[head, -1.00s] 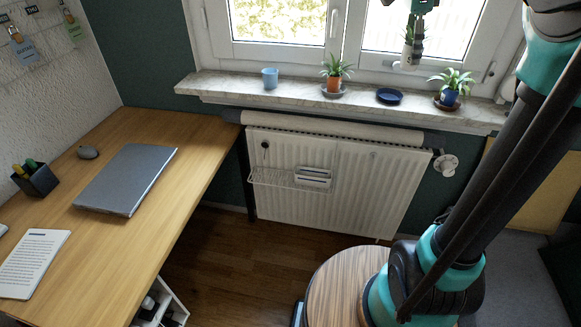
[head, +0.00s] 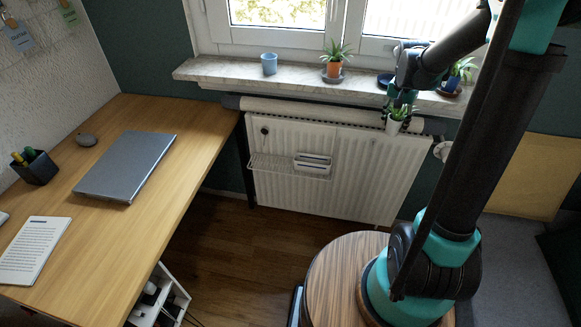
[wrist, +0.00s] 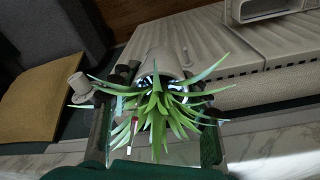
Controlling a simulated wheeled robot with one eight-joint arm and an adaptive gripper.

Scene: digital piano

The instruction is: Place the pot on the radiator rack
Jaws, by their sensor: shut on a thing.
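The white pot (head: 393,127) holds a spiky green plant and hangs in front of the upper right part of the radiator. My gripper (head: 401,108) is shut on it from above. In the wrist view the pot (wrist: 165,63) shows between my fingers, with leaves covering much of its rim and of my gripper (wrist: 160,88). The wire radiator rack (head: 264,167) hangs on the radiator front (head: 350,170), lower and to the left of the pot. A white slotted object (head: 313,158) sits at the rack's right end; the left part looks empty.
The marble windowsill (head: 215,72) above carries a blue cup (head: 269,63), an orange potted plant (head: 333,69), a dark blue saucer (head: 384,79) and another plant (head: 463,72) partly behind my arm. A desk (head: 190,110) with a laptop (head: 127,165) stands left. A valve (head: 442,150) is at the radiator's right.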

